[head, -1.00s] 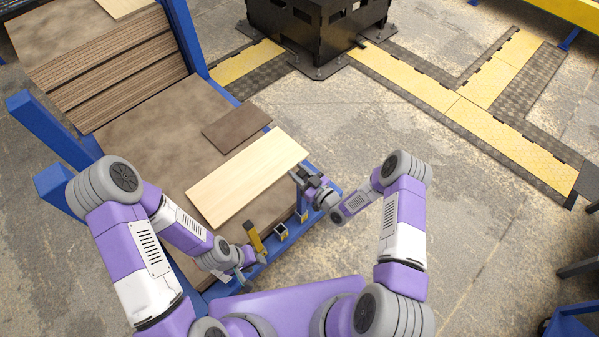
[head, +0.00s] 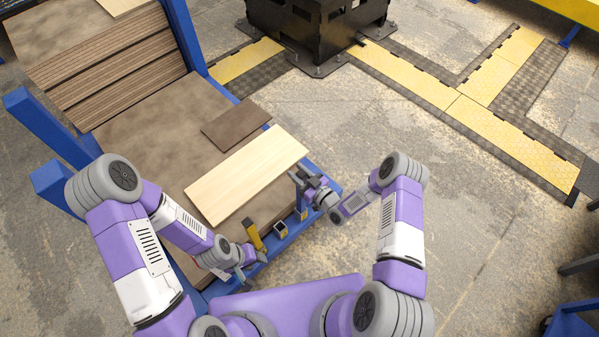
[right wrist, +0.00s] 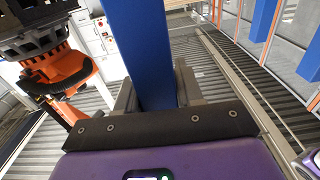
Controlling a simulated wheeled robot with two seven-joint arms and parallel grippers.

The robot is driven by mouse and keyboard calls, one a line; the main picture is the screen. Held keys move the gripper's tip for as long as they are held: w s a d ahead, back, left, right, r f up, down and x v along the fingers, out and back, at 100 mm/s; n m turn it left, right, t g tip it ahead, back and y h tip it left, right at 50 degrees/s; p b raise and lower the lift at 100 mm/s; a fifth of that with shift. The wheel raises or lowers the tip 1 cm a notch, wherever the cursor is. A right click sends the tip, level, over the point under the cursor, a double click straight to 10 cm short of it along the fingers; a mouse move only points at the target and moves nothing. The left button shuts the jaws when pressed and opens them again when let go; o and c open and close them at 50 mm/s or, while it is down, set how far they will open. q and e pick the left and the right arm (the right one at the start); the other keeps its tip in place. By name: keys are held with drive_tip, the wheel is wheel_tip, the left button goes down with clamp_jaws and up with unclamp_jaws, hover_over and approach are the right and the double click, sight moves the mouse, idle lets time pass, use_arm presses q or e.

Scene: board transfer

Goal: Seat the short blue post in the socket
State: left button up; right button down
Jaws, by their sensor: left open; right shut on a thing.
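The short blue post (right wrist: 140,50) stands between the fingers of my right gripper (right wrist: 148,92) in the right wrist view, and the gripper is shut on it. In the head view my right gripper (head: 301,178) is over the front right edge of the blue-framed table, with the post (head: 298,198) showing narrowly below it. I cannot tell whether the post's lower end touches or enters a socket. My left gripper (head: 243,272) is open and low at the table's front edge.
A yellow upright piece (head: 254,235) stands near my left gripper. A pale board (head: 247,175) and a dark brown board (head: 236,124) lie on the brown table surface (head: 150,135).

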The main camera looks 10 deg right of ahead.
use_arm(q)
drive_tip(key=shift+a+f, duration=0.35)
drive_tip(key=shift+f, duration=0.25)
use_arm(e)
drive_tip(key=shift+f, duration=1.9)
drive_tip(key=shift+r+p, duration=0.6)
drive_tip(key=shift+r, duration=0.3)
use_arm(q)
wheel_tip(320, 180, up, 6)
drive_tip(key=p, duration=0.5)
drive_tip(key=shift+w+a+r+p, duration=0.25)
drive_tip(key=shift+w+p, duration=0.05)
drive_tip(key=shift+w, duration=0.05)
use_arm(e)
wheel_tip(320, 180, up, 8)
drive_tip(key=shift+w+a, duration=0.2)
drive_tip(key=shift+w, duration=0.1)
use_arm(q)
drive_tip(key=shift+f+b, duration=0.6)
idle(0.9)
